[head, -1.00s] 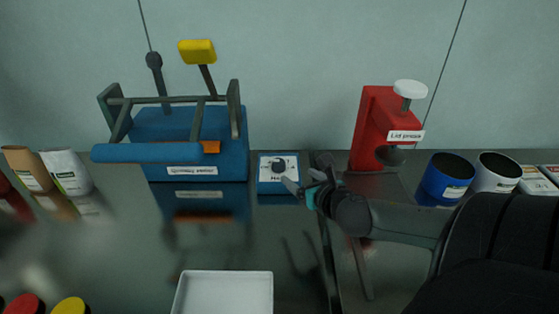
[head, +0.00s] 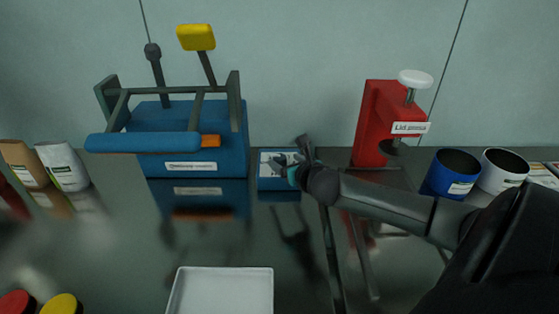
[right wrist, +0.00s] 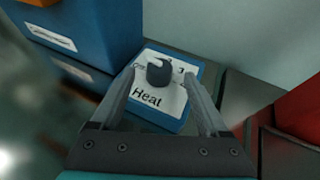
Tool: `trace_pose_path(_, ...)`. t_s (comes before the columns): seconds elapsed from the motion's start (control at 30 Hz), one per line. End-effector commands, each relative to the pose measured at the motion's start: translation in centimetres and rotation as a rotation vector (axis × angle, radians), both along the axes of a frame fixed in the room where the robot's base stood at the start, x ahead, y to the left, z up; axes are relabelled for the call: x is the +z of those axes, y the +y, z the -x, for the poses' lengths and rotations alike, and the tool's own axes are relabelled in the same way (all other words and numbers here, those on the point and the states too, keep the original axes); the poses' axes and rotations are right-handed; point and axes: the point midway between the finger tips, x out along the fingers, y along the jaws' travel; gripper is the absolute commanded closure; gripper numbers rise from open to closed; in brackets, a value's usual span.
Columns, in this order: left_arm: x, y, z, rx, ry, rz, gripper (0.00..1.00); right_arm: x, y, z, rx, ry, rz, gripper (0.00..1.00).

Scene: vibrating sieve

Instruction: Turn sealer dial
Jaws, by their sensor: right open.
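The sealer dial is a dark round knob (right wrist: 159,72) on a small blue box (right wrist: 185,112) with a white face reading "Heat". In the head view the heat box (head: 265,183) stands just right of the blue sealer (head: 194,165), and my gripper hides most of its face and knob. My right gripper (head: 285,162) is open in front of the box. In the right wrist view my right gripper (right wrist: 162,78) has one finger on each side of the knob, with gaps between; whether the tips reach its depth is unclear. My left gripper is not in view.
A red lid press (head: 376,125) stands to the right, with blue (head: 447,176) and white (head: 499,172) cups beyond. A white tray (head: 222,291) lies at the front. Two pouches (head: 62,166) are at left. The dark tabletop between is mostly clear.

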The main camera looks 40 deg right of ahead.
Motion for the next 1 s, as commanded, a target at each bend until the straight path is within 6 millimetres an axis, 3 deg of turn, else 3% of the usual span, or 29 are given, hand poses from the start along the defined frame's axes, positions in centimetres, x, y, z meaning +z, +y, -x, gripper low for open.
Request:
trace_pose_path(0.4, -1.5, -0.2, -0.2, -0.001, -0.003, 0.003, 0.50, -1.8, -1.2, -3.9, -0.001, -0.001, -0.002, 0.22)
trace_pose_path(0.87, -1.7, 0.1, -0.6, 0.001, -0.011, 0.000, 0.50, -2.0, -1.4, -4.6, 0.001, 0.000, -0.001, 0.22)
trace_pose_path(1.0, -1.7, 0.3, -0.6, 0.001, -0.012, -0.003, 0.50, -2.0, -1.4, -4.6, 0.001, 0.000, -0.001, 0.34)
